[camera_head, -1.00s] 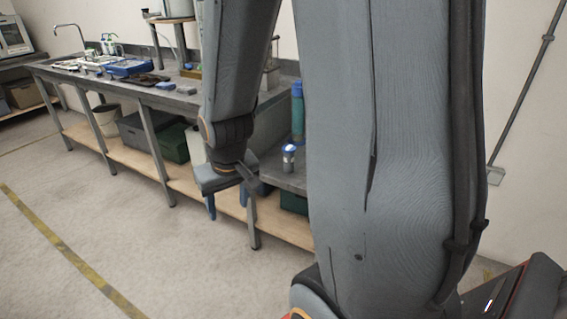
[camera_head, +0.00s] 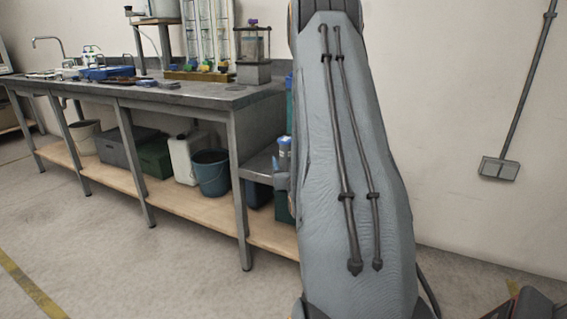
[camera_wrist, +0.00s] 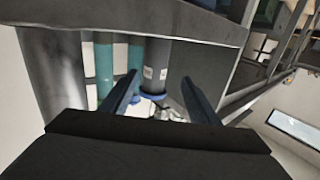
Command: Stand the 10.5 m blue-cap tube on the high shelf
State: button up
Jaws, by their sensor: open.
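A tube with a blue cap (camera_head: 284,141) stands upright on the grey ledge at the bench's right end, just left of my arm in the head view. In the wrist view, which appears upside down, a dark tube with a pale label (camera_wrist: 157,62) has its blue end pointing down the picture. My gripper (camera_wrist: 161,78) is open, its fingers either side of that end in the picture. I cannot tell whether they touch it. In the head view my arm hides most of the gripper. I cannot tell which surface is the high shelf.
Teal tubes (camera_wrist: 104,65) stand close beside the dark tube in the wrist view. The grey bench (camera_head: 200,93) holds glassware, trays and a clear canister (camera_head: 253,45). A blue bucket (camera_head: 210,174) and a white jug (camera_head: 187,158) are below. Floor in front is clear.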

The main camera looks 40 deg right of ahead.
aim_at(287, 153)
jog(key=shift+w+d, duration=0.15)
jog(key=shift+d, duration=0.2)
jog(key=x, duration=0.2)
jog(key=b+x, duration=0.1)
jog(key=x, duration=0.4)
jog(key=shift+d+r, duration=0.3)
jog(key=shift+r, duration=0.05)
jog(key=shift+c, duration=0.3)
jog(key=shift+r, duration=0.1)
grip_shut()
